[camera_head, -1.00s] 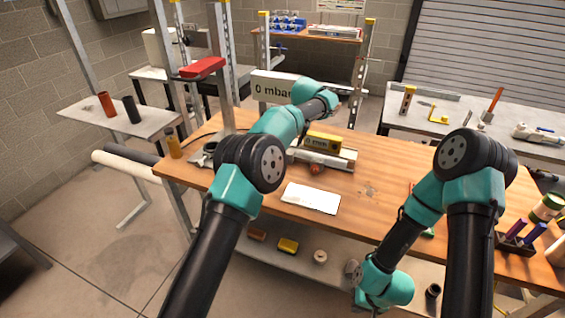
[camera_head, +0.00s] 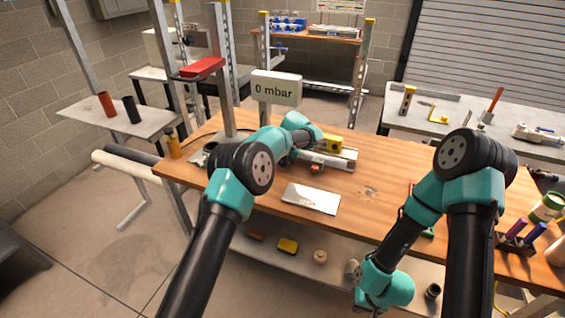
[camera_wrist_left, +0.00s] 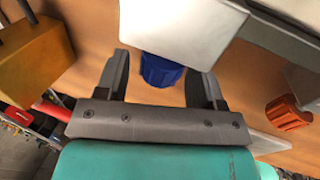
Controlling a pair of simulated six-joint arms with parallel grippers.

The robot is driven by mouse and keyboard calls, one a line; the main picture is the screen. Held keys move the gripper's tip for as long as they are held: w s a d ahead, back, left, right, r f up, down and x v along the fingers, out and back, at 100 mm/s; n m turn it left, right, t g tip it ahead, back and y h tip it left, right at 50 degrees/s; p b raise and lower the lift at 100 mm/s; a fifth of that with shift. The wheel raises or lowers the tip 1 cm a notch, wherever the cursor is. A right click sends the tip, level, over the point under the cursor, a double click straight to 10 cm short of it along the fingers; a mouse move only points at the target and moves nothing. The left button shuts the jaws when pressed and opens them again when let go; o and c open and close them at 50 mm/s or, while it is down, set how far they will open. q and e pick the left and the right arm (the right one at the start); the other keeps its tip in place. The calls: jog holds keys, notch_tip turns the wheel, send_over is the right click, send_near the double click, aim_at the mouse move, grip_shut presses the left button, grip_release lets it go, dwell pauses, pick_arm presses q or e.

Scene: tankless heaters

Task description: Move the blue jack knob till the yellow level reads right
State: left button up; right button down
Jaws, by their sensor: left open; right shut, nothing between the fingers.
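The yellow level (camera_head: 330,144) sits on a grey metal bed on the wooden bench, partly behind my left arm; I cannot read it. The blue jack knob (camera_wrist_left: 163,70) sticks out from under a white block in the left wrist view; in the head view my arm hides it. My left gripper (camera_wrist_left: 158,66) is open, with one finger on each side of the blue knob. I cannot tell whether the fingers touch it. My right arm hangs low at the bench's front right, and its gripper is not visible.
An orange knob (camera_head: 316,168) is to the right of my left gripper and also shows in the left wrist view (camera_wrist_left: 287,113). A display reading "0 mbar" (camera_head: 275,88) stands behind. A white plate (camera_head: 311,199) lies in front. The bench's right-middle (camera_head: 385,175) is mostly clear.

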pick_arm(q)
jog(key=c, duration=0.9)
jog(key=shift+y, duration=0.3)
jog(key=shift+d+t+y, duration=0.1)
jog(key=shift+t+y, duration=0.2)
jog(key=shift+y, duration=0.1)
jog(key=o, duration=0.9)
